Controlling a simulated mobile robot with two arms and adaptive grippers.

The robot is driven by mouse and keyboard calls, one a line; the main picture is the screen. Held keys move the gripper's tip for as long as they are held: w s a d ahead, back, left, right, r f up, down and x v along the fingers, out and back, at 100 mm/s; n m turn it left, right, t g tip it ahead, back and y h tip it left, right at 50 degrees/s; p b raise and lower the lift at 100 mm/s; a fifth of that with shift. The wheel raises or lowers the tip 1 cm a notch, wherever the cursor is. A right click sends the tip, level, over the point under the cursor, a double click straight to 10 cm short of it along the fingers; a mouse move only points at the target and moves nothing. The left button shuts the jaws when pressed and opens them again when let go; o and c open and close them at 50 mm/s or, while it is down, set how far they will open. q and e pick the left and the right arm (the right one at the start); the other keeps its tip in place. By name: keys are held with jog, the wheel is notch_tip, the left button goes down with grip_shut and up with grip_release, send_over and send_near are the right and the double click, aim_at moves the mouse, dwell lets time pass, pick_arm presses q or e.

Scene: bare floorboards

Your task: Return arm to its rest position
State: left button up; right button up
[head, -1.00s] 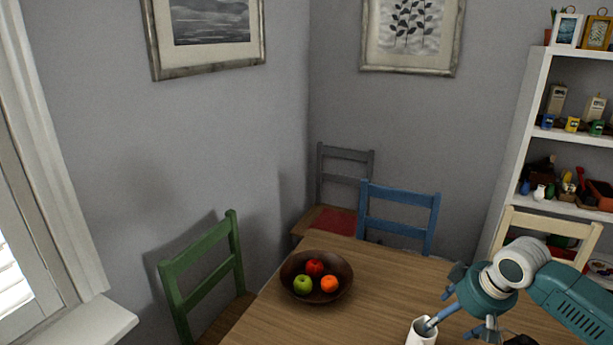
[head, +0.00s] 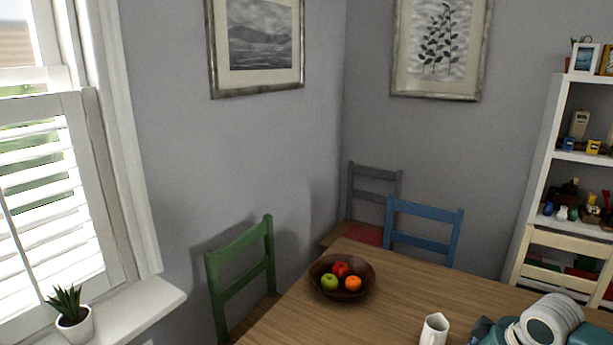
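My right arm (head: 548,322) shows at the bottom right of the head view as a white ringed wrist with teal parts. A teal part of my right gripper (head: 486,330) is cut off by the bottom edge, and its fingertips cannot be made out. It is to the right of a white mug (head: 434,330), with a gap of table between them. The mug stands upright on the wooden table (head: 400,298), its base cut off by the frame. My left arm and gripper are not in view.
A dark bowl (head: 320,288) of fruit sits on the table. A green chair (head: 240,262), a blue chair (head: 424,230), a grey chair (head: 374,188) and a cream chair (head: 560,255) stand around it. A potted plant (head: 74,322) is on the windowsill at left; a white shelf (head: 540,185) is at right.

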jog(key=s+a+f+n+y, duration=0.1)
jog(key=s+a+f, duration=0.45)
jog(key=a, duration=0.25)
jog(key=s+a+f+n, duration=0.1)
jog(key=s+a+f, duration=0.4)
jog(key=s+a, duration=0.3)
jog(key=s+m+h, duration=0.2)
jog(key=s+m, duration=0.1)
jog(key=s, duration=1)
jog(key=s+f+g, duration=0.2)
jog(key=s+f, duration=0.1)
jog(key=f, duration=2.5)
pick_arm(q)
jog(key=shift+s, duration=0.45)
pick_arm(e)
jog(key=s+d+f, duration=0.1)
jog(key=s+f, duration=0.6)
jog(key=s, duration=0.1)
jog(key=s+d+f+g, duration=0.1)
jog(key=s+d+f, duration=0.1)
jog(key=s+f, duration=0.5)
jog(key=shift+s+d+f, duration=0.2)
jog(key=shift+s+d, duration=0.05)
jog(key=shift+s, duration=0.45)
